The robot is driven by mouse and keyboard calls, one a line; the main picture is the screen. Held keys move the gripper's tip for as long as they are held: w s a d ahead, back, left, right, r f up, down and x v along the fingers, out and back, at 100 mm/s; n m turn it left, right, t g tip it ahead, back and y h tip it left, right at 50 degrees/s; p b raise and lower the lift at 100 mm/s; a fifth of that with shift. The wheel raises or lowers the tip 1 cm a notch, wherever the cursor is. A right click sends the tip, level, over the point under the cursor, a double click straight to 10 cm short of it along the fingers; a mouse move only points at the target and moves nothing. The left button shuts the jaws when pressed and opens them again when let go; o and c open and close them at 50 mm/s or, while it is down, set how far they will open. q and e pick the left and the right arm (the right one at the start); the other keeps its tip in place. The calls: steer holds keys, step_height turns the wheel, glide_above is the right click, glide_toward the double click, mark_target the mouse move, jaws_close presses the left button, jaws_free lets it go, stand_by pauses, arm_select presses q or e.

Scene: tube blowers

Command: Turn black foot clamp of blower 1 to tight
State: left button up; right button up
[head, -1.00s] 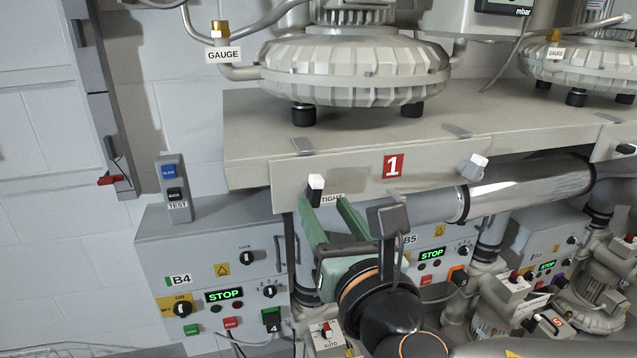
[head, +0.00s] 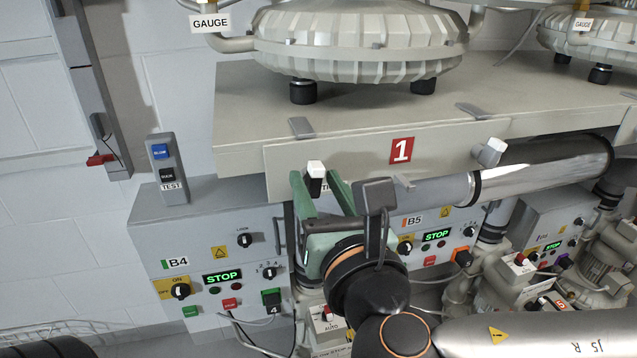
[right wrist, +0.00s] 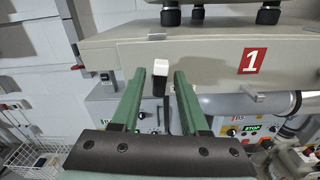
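The foot clamp of blower 1 (head: 315,170) has a white top and a black lower part, and sits on the front edge of the blower's plinth, left of the red "1" sign. A TIGHT label beside it is partly hidden by a finger. My right gripper (head: 316,180) is open, with one green finger on each side of the clamp. In the right wrist view the clamp (right wrist: 159,68) shows between and just beyond the fingertips; I cannot tell whether a finger touches it. My left gripper is not in view.
Blower 1 (head: 360,45) stands on a beige plinth (head: 240,105). A second, grey-white clamp (head: 489,152) is right of the red sign (head: 401,151). Control box B4 (head: 205,245) and a shiny pipe (head: 545,170) lie below the plinth. A test switch (head: 167,170) stands at the left.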

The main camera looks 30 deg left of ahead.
jaws_close()
